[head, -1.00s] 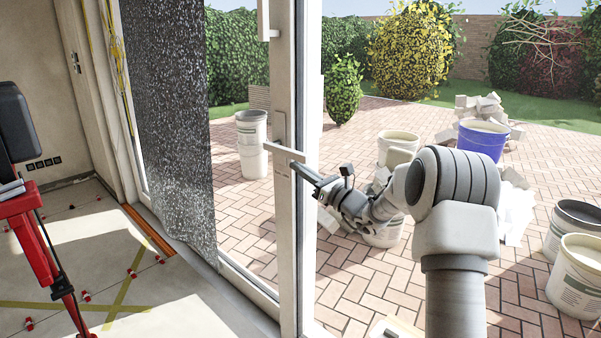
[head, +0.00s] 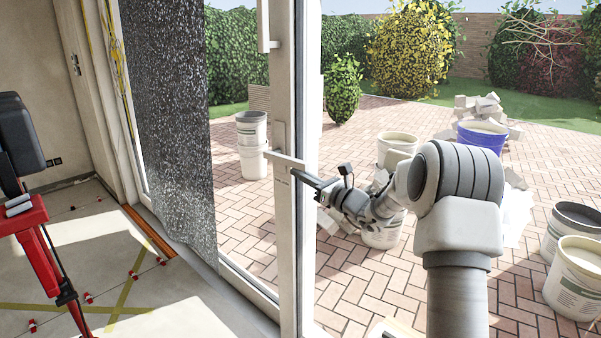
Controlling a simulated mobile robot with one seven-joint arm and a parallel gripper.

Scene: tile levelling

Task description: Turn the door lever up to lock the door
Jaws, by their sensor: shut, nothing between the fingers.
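The pale door lever (head: 284,158) sticks out from its plate on the narrow door frame (head: 287,230), in the middle of the head view. It lies close to level, its right end slightly lower in the picture. My gripper (head: 297,174) is shut and empty. Its dark fingertips point left and sit just below the lever's right end. I cannot tell whether they touch it. My arm reaches in from the right, over the paving.
A dark speckled sheet (head: 168,130) hangs left of the door. A red stand with a black device (head: 20,135) is at the far left. Several buckets, including a blue one (head: 482,137), stand on the brick paving (head: 350,285). A higher handle (head: 264,28) is on the frame.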

